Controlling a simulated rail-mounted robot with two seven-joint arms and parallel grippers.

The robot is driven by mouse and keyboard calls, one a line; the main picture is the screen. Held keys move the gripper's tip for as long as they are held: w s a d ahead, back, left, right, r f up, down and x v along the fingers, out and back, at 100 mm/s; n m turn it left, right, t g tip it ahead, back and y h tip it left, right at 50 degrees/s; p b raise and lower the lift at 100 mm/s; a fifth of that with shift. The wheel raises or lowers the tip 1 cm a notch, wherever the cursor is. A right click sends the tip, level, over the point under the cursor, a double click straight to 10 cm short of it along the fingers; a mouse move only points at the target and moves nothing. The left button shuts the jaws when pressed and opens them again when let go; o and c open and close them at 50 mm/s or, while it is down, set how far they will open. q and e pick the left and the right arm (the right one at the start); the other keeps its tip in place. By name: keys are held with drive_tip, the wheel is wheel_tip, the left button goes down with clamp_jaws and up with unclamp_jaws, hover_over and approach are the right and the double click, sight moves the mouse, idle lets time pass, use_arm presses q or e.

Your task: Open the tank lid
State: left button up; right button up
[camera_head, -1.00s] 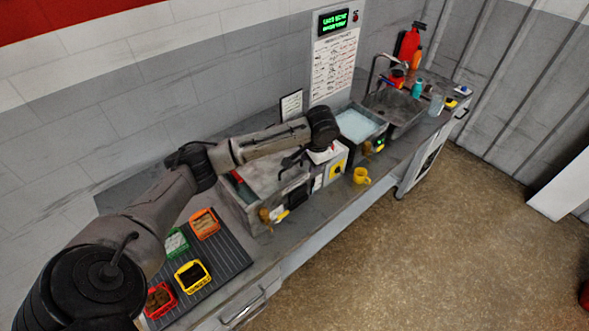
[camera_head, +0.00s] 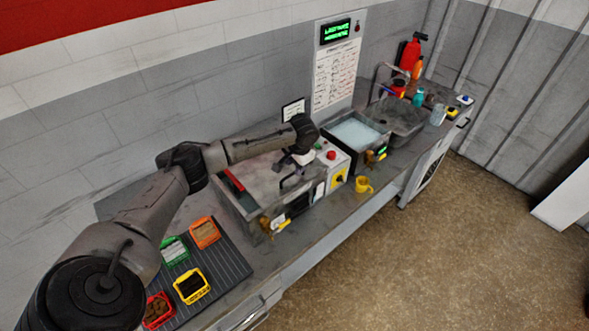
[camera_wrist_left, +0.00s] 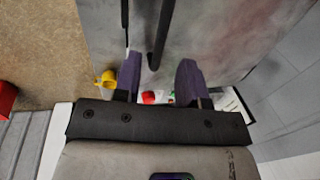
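The tank lid (camera_head: 258,180) is a grey, worn flat plate on the counter-top tank, lying closed in the head view. A black bar handle (camera_head: 291,180) stands on its right part. My left gripper (camera_head: 302,158) is over the lid's right side, close to the handle. In the left wrist view, the two purple fingers of my left gripper (camera_wrist_left: 158,72) are apart. The black handle (camera_wrist_left: 162,32) reaches into the space between them; contact is not visible. The lid surface (camera_wrist_left: 215,35) fills the upper middle there. My right gripper is not in view.
A control box (camera_head: 332,160) with a red button stands right of the tank. Beyond it are a water-filled basin (camera_head: 354,131) and a sink (camera_head: 402,117). A yellow mug (camera_head: 363,185) sits near the counter edge. Several small coloured bins rest on a dark mat (camera_head: 226,262) at left.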

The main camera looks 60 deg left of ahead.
use_arm(q)
drive_tip(key=shift+a+f, duration=0.15)
drive_tip(key=shift+f, duration=0.65)
drive_tip(key=shift+a+f, duration=0.15)
drive_tip(key=shift+f, duration=0.65)
drive_tip(key=shift+c, duration=0.5)
clamp_jaws()
